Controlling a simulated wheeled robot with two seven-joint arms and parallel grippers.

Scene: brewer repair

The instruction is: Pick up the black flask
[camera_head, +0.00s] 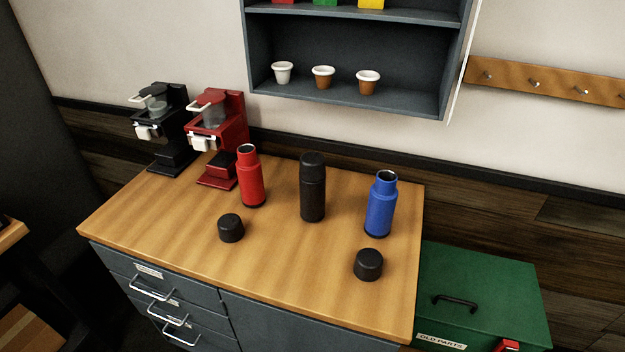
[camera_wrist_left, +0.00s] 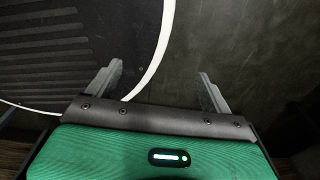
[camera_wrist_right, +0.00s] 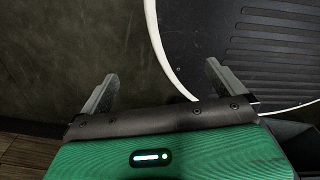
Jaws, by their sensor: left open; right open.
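The black flask (camera_head: 312,188) stands upright on the wooden counter in the head view, with its black lid on. It is between an open red flask (camera_head: 250,178) on its left and an open blue flask (camera_head: 381,205) on its right. My left gripper (camera_wrist_left: 162,82) is open and empty in the left wrist view, over the floor. My right gripper (camera_wrist_right: 160,82) is open and empty in the right wrist view, also over the floor. Neither gripper shows in the head view, and both are away from the flask.
Two loose black lids (camera_head: 231,228) (camera_head: 368,264) lie on the counter (camera_head: 290,262) in front of the flasks. A black brewer (camera_head: 165,130) and a red brewer (camera_head: 218,140) stand at the back left. A shelf (camera_head: 350,100) with cups hangs above. A green box (camera_head: 480,290) is at right.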

